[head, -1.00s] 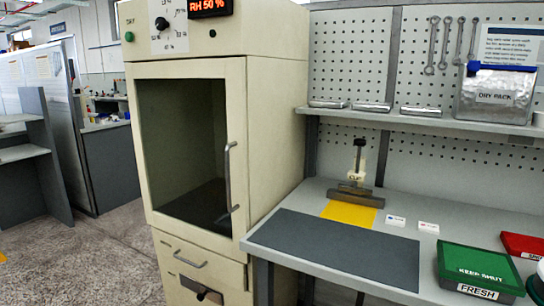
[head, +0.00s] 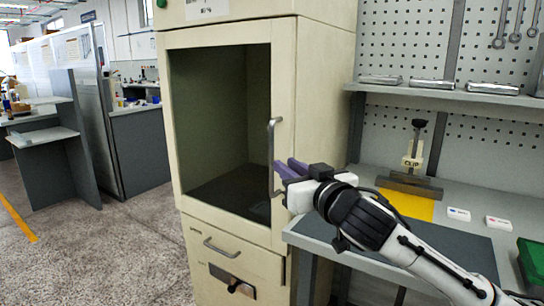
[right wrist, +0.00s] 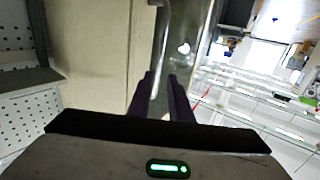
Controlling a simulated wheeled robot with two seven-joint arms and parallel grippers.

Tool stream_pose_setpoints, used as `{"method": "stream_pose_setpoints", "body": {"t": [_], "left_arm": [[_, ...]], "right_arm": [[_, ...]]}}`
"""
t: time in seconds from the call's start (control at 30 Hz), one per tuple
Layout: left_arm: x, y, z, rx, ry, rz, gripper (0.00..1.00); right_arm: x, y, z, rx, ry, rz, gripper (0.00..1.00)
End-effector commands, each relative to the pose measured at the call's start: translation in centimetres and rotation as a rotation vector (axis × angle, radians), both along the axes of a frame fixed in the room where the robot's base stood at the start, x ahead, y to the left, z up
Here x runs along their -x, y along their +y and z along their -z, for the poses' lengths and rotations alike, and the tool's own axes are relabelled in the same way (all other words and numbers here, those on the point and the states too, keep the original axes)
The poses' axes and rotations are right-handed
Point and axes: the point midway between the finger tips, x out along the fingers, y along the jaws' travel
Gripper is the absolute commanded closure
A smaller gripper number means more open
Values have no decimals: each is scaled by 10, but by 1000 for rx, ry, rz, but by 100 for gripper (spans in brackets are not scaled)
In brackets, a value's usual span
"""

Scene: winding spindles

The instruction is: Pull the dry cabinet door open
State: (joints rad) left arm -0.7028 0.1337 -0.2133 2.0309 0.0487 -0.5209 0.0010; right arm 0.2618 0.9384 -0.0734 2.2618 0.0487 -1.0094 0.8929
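The cream dry cabinet (head: 327,90) stands in the middle of the head view. Its door (head: 284,75), with a large dark window, sits flush in the cabinet front, shut. The upright metal handle (head: 271,150) is on the door's right side. My right gripper (head: 284,167) is at the handle's middle to lower part, its purple fingers apart. In the right wrist view the handle (right wrist: 164,35) runs down to between the spread fingertips (right wrist: 161,80); whether they touch it I cannot tell. My left gripper is not in view.
A drawer with a handle (head: 222,247) is below the door. The workbench (head: 455,238) to the right holds a clip stand (head: 412,160), a yellow mat and small white boxes. Open floor (head: 110,250) lies left of the cabinet.

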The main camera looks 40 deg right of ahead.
Motion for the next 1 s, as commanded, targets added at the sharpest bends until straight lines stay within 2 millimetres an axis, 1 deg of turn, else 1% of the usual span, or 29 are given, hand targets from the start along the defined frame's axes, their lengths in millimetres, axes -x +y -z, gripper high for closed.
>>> {"method": "stream_pose_setpoints", "body": {"t": [0.03,0.07,0.17,0.4,0.6,0.7,0.8,1.0], "left_arm": [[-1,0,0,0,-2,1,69],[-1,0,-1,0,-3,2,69],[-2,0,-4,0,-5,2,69],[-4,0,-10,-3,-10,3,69],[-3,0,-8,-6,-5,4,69],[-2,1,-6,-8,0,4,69],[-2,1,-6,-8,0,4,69],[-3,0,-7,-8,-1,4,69]], "right_arm": [[0,-3,-8,0,-15,7,81],[-1,-4,-12,-2,-21,10,81],[-11,-7,-15,-7,-26,13,81],[-54,-15,-15,-5,-24,12,81],[-84,-20,-13,-5,-22,10,81],[-93,-22,-13,-5,-22,10,81],[-98,-23,-13,-4,-22,9,81],[-99,-23,-12,-3,-21,9,81]]}}
